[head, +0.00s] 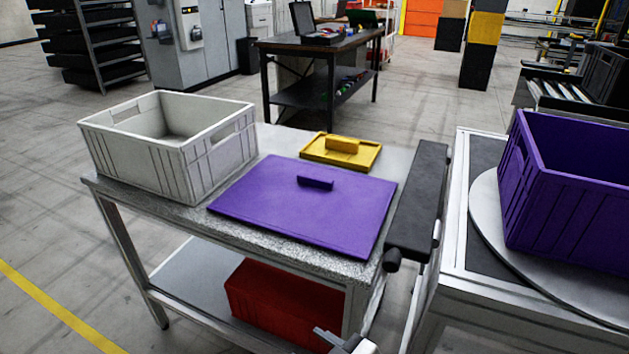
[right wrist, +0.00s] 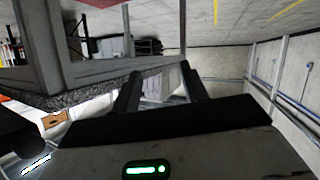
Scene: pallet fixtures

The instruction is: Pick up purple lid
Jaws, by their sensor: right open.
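The purple lid (head: 300,212) lies flat on the grey table, its raised handle (head: 315,183) standing near the middle of its top. In the head view, part of my right gripper (head: 338,341) shows at the bottom edge, in front of the table and apart from the lid. In the right wrist view, its two dark fingers (right wrist: 160,88) stand apart with nothing held between them. The lid cannot be made out in that view. My left gripper is not in view.
A white crate (head: 172,165) stands left of the lid, and a yellow lid (head: 317,158) lies behind it. A red box (head: 285,308) is on the lower shelf. A dark bar (head: 417,195) flanks the table's right edge. A purple crate (head: 570,205) stands on a round plate (head: 490,236).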

